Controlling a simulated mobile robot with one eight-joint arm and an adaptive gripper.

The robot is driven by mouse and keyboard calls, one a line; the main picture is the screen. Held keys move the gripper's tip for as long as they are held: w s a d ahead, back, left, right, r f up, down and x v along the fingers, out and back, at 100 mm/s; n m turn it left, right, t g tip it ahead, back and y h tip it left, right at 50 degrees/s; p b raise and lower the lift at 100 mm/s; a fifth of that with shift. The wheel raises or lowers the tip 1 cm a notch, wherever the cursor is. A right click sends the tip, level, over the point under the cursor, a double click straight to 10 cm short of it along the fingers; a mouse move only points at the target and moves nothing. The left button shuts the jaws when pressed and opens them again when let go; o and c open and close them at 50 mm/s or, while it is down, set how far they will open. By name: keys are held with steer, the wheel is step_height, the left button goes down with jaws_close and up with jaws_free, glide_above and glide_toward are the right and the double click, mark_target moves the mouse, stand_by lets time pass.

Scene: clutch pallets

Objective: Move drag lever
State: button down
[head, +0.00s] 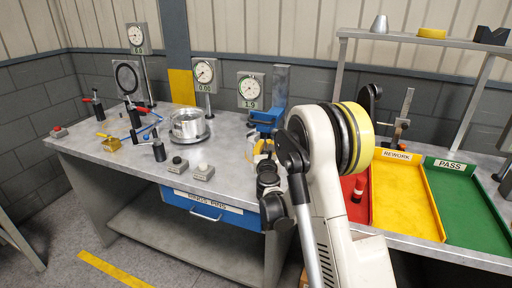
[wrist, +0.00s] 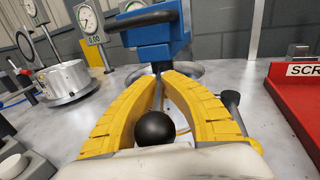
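A black ball knob (wrist: 155,128) on a thin grey rod sits between the yellow fingers in the wrist view; it looks like the drag lever. The blue fixture (wrist: 150,35) stands just beyond the fingertips. In the head view the blue fixture (head: 266,117) stands at the right of the grey bench, below a dial gauge (head: 250,88). My gripper (head: 262,150) is beside it, partly hidden by my arm, and the lever cannot be made out there.
Red (head: 354,208), yellow (head: 405,195) and green (head: 470,207) trays lie to the right. A blue drawer (head: 208,209) is under the bench top.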

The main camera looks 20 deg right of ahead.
steer(key=shift+s+d+n+t+y, duration=0.15)
steer(key=shift+d+n+y, duration=0.1)
steer(key=shift+d+y, duration=0.2)
steer(key=shift+s+d+n+t+y, duration=0.15)
steer(key=shift+d+n+y, duration=0.15)
steer(key=shift+y, duration=0.15)
steer(key=shift+w+d, duration=0.1)
steer(key=c, duration=1.5)
jaws_free()
steer(key=shift+d, duration=0.1)
steer(key=shift+a, duration=0.2)
steer(key=v, duration=1.2)
